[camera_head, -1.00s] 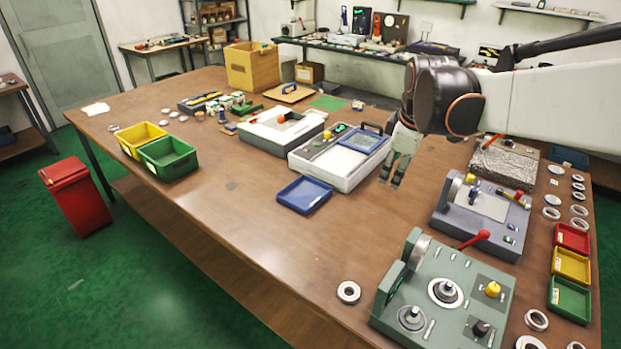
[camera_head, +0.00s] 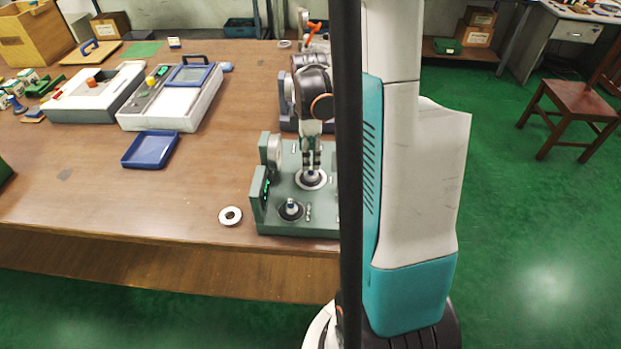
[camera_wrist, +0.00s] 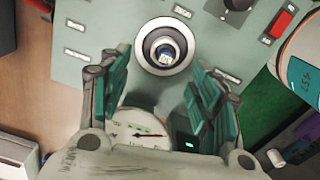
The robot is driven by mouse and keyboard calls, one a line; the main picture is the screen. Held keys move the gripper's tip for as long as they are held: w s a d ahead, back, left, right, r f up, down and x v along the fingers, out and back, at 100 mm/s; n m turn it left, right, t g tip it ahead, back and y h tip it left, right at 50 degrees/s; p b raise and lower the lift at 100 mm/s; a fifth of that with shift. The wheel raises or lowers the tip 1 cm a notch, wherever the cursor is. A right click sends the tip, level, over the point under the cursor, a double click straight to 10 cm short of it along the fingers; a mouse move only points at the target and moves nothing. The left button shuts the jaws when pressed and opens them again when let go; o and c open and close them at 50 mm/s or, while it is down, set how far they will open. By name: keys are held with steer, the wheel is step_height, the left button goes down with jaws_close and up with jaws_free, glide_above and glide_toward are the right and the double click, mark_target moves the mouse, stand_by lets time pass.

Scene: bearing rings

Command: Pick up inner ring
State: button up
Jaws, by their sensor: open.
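A grey-green fixture (camera_head: 268,215) stands near the front edge of the table. A pale ring (camera_head: 311,185) sits on it around an upright post, and the ring also shows in the wrist view (camera_wrist: 146,47). I cannot tell for certain whether this is the inner ring. My gripper (camera_head: 311,162) is open and points down over this ring, with nothing held. In the wrist view the ring lies just beyond the space between my open fingers (camera_wrist: 160,72). Another loose metal ring (camera_head: 222,217) lies flat on the table left of the fixture.
A second spindle (camera_head: 290,208) stands at the front of the fixture, and an upright round gauge (camera_head: 274,152) stands at its left side. A blue tray (camera_head: 150,150) lies farther left. My own column hides the fixture's right side.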

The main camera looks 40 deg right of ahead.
mark_target(311, 168)
steer(key=f+b, duration=0.1)
steer(key=f, duration=0.1)
steer(key=f+b, duration=0.1)
steer(key=f, duration=0.3)
steer(key=shift+s+f+b, duration=0.2)
steer(key=shift+s+b, duration=0.15)
steer(key=shift+b, duration=0.05)
steer(key=shift+r, duration=0.1)
steer(key=c, duration=1.2)
steer(key=shift+c, duration=0.2)
